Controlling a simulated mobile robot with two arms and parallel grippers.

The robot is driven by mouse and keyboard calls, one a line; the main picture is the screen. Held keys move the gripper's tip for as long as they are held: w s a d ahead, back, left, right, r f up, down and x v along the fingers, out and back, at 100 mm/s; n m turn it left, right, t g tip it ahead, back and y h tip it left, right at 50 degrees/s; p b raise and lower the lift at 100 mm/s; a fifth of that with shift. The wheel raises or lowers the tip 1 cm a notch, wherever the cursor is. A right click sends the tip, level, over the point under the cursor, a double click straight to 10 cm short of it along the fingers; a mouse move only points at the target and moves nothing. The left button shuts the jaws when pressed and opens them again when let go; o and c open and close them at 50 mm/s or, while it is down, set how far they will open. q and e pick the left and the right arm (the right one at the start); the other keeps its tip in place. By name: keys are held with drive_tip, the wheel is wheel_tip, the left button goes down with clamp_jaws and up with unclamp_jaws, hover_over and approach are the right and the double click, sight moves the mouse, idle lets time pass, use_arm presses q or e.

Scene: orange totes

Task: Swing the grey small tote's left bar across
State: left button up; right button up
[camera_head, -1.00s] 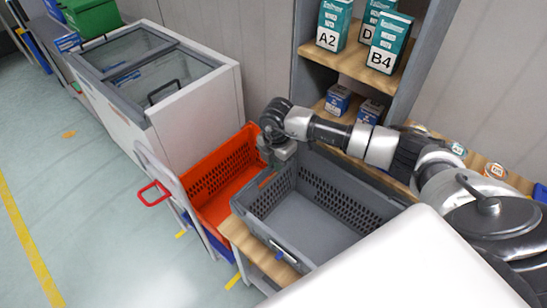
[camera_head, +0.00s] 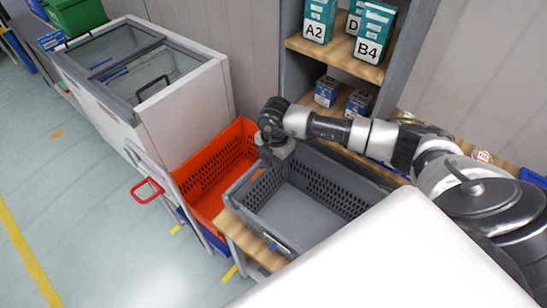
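The grey small tote (camera_head: 272,232) stands upright on a wooden surface in the middle of the head view. Its inside looks empty. My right gripper (camera_head: 268,160) points down at the tote's far left corner, at or just above the rim. My wrist hides the fingertips, so I cannot tell whether they touch the tote or a bar. No swung-out bar can be clearly made out on the left rim. My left gripper is not in view.
A white chest freezer (camera_head: 190,110) stands behind. A shelf with teal boxes (camera_head: 375,32) rises at the back. The floor at left is clear.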

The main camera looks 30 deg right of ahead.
drive_tip(key=shift+s+d+f, duration=0.3)
drive_tip(key=shift+s+f, duration=0.1)
drive_tip(key=shift+s, duration=0.3)
drive_tip(key=shift+s+d+f, duration=0.25)
drive_tip(key=shift+s+f, duration=0.4)
drive_tip(key=shift+s, duration=0.05)
drive_tip(key=shift+s+d+f+b, duration=0.15)
drive_tip(key=shift+s+f+b, duration=0.4)
drive_tip(key=shift+f, duration=0.3)
drive_tip(key=o, duration=1)
drive_tip(key=shift+o, duration=0.2)
drive_tip(key=shift+r, duration=0.1)
